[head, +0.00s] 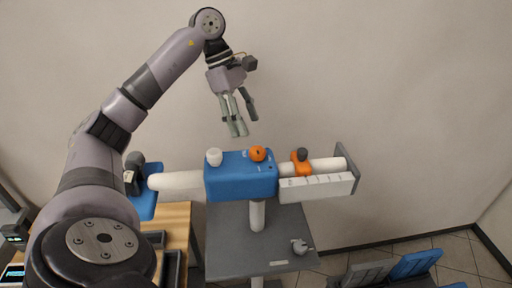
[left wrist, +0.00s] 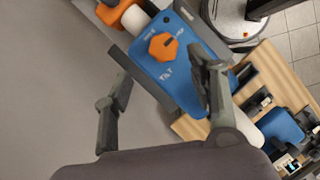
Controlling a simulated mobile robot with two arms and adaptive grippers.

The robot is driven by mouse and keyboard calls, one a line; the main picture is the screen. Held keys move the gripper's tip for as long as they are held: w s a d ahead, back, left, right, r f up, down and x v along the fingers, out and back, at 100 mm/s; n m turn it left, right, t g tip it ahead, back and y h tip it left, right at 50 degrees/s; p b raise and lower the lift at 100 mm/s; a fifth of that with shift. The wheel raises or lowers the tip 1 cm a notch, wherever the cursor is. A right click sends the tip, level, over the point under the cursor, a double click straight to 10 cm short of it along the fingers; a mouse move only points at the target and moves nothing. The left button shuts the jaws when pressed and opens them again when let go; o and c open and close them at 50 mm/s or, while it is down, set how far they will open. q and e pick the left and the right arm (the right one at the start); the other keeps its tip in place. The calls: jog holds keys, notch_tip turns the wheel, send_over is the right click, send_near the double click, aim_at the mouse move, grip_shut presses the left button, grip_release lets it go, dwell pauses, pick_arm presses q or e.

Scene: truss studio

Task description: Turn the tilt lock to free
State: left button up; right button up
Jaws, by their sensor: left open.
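The tilt lock is an orange knob (head: 258,153) on top of a blue housing (head: 240,178) in the head view. In the left wrist view the orange knob (left wrist: 163,46) looks many-sided, with white TILT lettering beside it on the blue housing (left wrist: 190,75). Small labels by the knob are too small to read surely. My left gripper (head: 243,122) is open and empty, fingers pointing down, above and a little left of the knob, apart from it. In the left wrist view the knob lies between the fingers of the left gripper (left wrist: 157,60), beyond their tips. My right gripper is not in view.
A white knob (head: 214,157) stands on the housing left of the orange one. An orange clamp with a dark knob (head: 301,156) sits on the white tube at right. A grey table (head: 240,250) is below, and a wooden bench (head: 178,217) is at left.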

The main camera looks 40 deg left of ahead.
aim_at(256, 149)
pick_arm(q)
jog(key=x, duration=0.3)
jog(key=shift+s+p, duration=0.25)
jog(key=shift+p, duration=0.1)
jog(key=p+x, duration=0.1)
jog(key=x, duration=0.3)
jog(key=shift+w+d+f, duration=0.1)
jog(key=shift+d+f, duration=0.05)
jog(key=shift+f, duration=0.05)
jog(key=c, duration=1.2)
jog(key=shift+o, duration=0.2)
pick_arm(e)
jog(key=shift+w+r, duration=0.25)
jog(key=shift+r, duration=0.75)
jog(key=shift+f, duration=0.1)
